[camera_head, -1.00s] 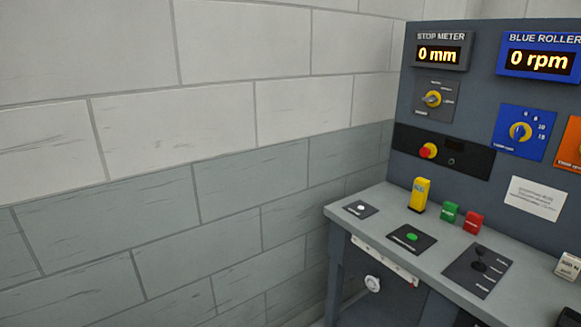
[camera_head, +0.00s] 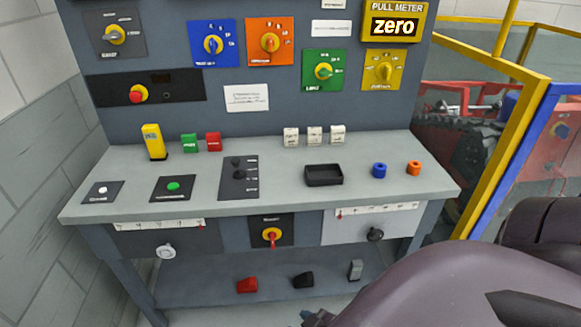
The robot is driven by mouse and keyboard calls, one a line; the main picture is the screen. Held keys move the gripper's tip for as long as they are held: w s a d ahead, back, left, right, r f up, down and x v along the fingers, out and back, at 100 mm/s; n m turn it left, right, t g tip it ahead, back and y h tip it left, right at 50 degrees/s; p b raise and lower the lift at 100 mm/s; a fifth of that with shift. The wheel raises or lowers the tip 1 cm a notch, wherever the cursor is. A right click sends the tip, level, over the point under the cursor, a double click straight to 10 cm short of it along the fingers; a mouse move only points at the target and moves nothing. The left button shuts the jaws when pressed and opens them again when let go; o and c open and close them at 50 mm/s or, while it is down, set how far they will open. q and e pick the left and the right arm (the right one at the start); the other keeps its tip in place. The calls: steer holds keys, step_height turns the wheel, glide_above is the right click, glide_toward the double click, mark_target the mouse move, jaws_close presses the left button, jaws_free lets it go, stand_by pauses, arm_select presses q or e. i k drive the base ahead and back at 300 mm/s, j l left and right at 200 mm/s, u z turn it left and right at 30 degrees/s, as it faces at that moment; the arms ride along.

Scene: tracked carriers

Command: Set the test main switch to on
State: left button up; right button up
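The small labels are too small to read, so I cannot tell which one is the test main switch. A dark purple link of my arm fills the lower right. Neither gripper can be made out.
Blue (camera_head: 213,43), orange (camera_head: 269,41), green (camera_head: 324,70) and yellow (camera_head: 384,70) dial plates are on the panel. The worktop (camera_head: 210,205) bears buttons, blocks and a black tray (camera_head: 324,176). A yellow and blue frame (camera_head: 497,130) stands at right. Pedals lie on the lower shelf.

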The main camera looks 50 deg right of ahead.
mark_target(273, 241)
steer(key=i+j+z, duration=0.15)
steer(key=j+z, duration=0.3)
steer(key=i+j+z, duration=0.1)
steer(key=j+z, duration=0.25)
steer(key=z, duration=0.15)
steer(key=j+z, duration=0.45)
